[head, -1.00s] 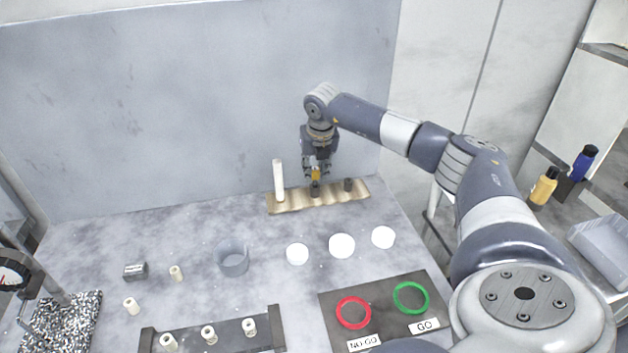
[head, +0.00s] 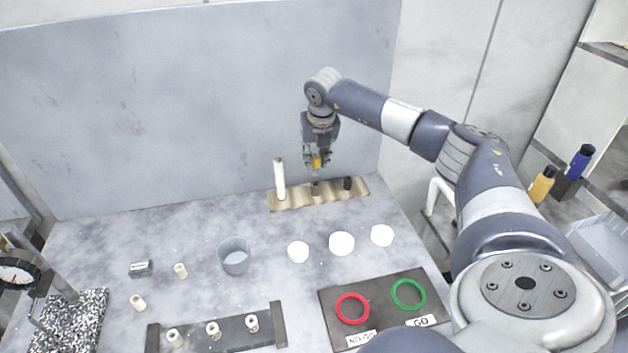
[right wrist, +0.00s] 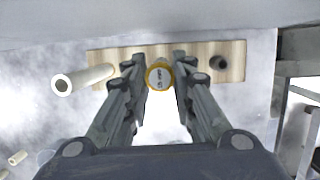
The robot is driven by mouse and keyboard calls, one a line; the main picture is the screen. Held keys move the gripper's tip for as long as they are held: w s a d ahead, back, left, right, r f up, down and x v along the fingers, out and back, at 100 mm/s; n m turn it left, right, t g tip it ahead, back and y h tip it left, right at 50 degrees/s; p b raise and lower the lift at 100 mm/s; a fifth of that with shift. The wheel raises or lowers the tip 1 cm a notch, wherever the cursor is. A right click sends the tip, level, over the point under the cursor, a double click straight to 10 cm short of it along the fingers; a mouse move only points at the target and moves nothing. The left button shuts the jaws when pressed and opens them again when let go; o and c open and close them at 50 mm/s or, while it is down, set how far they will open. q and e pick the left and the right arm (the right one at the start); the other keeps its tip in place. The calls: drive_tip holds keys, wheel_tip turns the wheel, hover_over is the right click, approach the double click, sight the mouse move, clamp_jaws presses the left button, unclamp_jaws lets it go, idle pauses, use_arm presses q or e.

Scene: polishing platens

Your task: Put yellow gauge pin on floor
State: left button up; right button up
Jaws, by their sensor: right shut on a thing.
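The yellow gauge pin (head: 317,163) is between the fingers of my right gripper (head: 316,166), above the wooden rack (head: 296,201) at the back of the table. In the right wrist view the pin's round yellow end with small lettering (right wrist: 159,76) shows between both fingertips of the right gripper (right wrist: 160,80), which is shut on it. A dark holder (head: 315,188) stands on the rack just below the pin. My left gripper is not in view. The floor beside the table is mostly hidden by my right arm.
A tall white pin (head: 279,180) and another dark holder (head: 348,183) stand on the rack. A grey wall (head: 200,100) rises behind.

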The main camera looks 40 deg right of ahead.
idle(0.3)
drive_tip(key=s+a+f+n+g+y, duration=0.15)
drive_tip(key=s+a+n, duration=0.25)
drive_tip(key=a+n, duration=0.6)
drive_tip(key=s+a+n+y, duration=0.3)
drive_tip(key=s+a+n, duration=0.1)
drive_tip(key=a+n, duration=0.65)
drive_tip(key=s+a+n+g+h+b, duration=0.1)
drive_tip(key=s+a+n, duration=0.4)
drive_tip(key=n, duration=0.5)
drive_tip(key=s+a+r+n+g+h, duration=0.1)
drive_tip(key=s+a+n+g, duration=0.3)
drive_tip(key=s+n, duration=0.5)
drive_tip(key=shift+a+r+n+h+b, duration=0.35)
drive_tip(key=shift+a+n+h, duration=0.1)
drive_tip(key=shift+a+n, duration=0.7)
drive_tip(key=shift+d, duration=0.1)
